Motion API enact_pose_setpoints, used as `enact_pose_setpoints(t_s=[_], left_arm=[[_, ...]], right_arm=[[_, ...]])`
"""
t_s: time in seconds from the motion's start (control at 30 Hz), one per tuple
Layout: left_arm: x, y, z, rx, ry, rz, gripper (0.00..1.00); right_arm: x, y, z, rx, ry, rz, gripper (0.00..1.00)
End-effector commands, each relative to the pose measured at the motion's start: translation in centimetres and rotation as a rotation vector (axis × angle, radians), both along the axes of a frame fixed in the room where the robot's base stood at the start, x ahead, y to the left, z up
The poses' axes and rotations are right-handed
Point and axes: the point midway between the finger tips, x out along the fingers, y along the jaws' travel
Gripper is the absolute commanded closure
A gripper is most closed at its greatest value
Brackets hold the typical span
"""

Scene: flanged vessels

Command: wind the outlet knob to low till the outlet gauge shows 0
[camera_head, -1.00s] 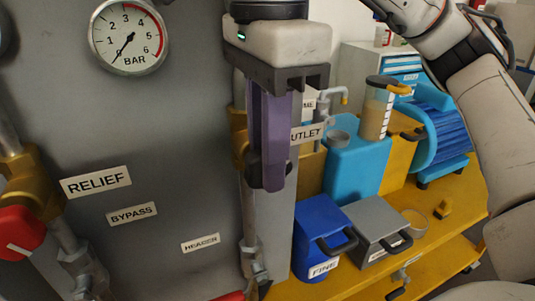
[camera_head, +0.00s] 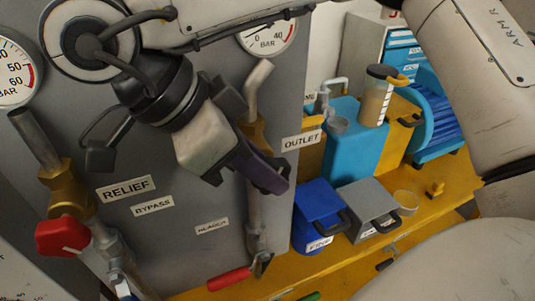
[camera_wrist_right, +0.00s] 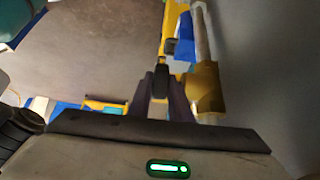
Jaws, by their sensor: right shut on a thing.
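My right gripper (camera_head: 270,185) is tilted, with its purple fingers pointing down to the right over the brass valve (camera_head: 258,135) beside the OUTLET label (camera_head: 302,141). In the right wrist view the fingers (camera_wrist_right: 165,92) are close together around a small dark piece (camera_wrist_right: 160,72), beside the brass fitting (camera_wrist_right: 206,88). The fingers hide the outlet knob in the head view. Above the valve is a BAR gauge (camera_head: 268,42) marked 0 and 40; my arm covers its upper part and its reading is unclear. My left gripper is not in view.
A red relief handle (camera_head: 62,237) and another red handle (camera_head: 229,279) stick out from the pipes on the grey panel. A left gauge (camera_head: 14,75) is partly cut off. Right, a yellow bench holds blue and grey boxes (camera_head: 368,208) and a jar (camera_head: 374,100).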

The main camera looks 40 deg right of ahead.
Motion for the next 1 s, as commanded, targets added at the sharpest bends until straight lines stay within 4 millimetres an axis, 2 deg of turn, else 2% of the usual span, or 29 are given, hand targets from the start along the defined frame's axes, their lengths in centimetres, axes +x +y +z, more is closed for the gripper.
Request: enact_pose_setpoints(t_s=[0.2, 0.5, 1.0], left_arm=[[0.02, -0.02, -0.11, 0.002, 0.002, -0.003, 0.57], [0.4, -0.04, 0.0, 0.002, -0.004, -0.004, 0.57], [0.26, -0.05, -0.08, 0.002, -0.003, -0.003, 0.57]], right_arm=[[0.13, 0.25, -0.08, -0.187, 0.037, 0.002, 1.0], [0.16, 0.4, -0.29, -0.354, 0.079, 0.0, 1.0], [0.14, 0.41, -0.44, -0.425, 0.101, 0.0, 1.0]])
